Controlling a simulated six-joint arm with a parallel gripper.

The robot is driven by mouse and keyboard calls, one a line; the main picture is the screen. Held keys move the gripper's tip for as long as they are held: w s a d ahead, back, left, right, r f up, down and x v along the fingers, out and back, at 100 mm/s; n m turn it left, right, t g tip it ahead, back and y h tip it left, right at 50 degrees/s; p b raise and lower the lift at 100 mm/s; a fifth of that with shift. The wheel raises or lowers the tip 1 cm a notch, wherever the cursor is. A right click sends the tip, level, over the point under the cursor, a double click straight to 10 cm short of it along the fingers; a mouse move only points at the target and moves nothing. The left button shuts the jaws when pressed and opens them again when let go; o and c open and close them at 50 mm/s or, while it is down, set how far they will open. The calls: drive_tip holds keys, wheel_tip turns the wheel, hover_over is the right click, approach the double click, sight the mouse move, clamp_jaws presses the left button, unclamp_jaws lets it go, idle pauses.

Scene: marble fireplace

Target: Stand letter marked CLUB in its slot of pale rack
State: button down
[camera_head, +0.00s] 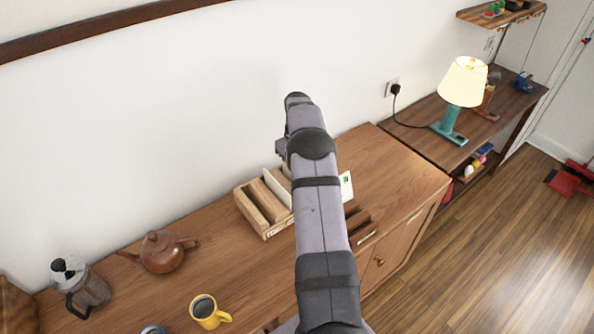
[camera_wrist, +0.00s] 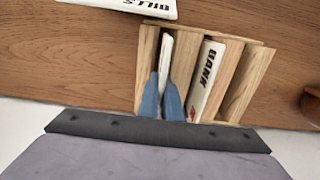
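The pale rack (camera_wrist: 232,82) is a wooden holder with upright dividers. In the head view the pale rack (camera_head: 262,228) stands against the wall side of the sideboard, partly hidden by my arm. My gripper (camera_wrist: 162,80) has its two blue-grey fingers on either side of a thin white letter (camera_wrist: 165,52), edge-on in the leftmost slot of the wrist view. The fingers appear closed on it. Its marking is not visible, so I cannot tell whether it reads CLUB. A letter marked BANK (camera_wrist: 208,70) stands leaning in a neighbouring slot. The head view hides my gripper behind the arm.
A dark brown holder (camera_head: 357,219) sits right of my arm. A brown teapot (camera_head: 160,252), yellow mug (camera_head: 207,312) and coffee press (camera_head: 82,288) stand to the left.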

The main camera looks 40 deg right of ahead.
drive_tip(key=shift+f+b, duration=0.75)
drive_tip(key=shift+f, duration=0.5)
drive_tip(key=c, duration=2)
unclamp_jaws()
drive_tip(key=shift+o, duration=0.7)
drive_tip(key=shift+w+d+r+p, duration=0.1)
drive_tip(key=shift+r+p, duration=1.3)
drive_tip(key=shift+r, duration=0.75)
drive_tip(key=shift+r+p, duration=1.65)
drive_tip(key=shift+r, duration=0.75)
drive_tip(key=shift+a, duration=0.2)
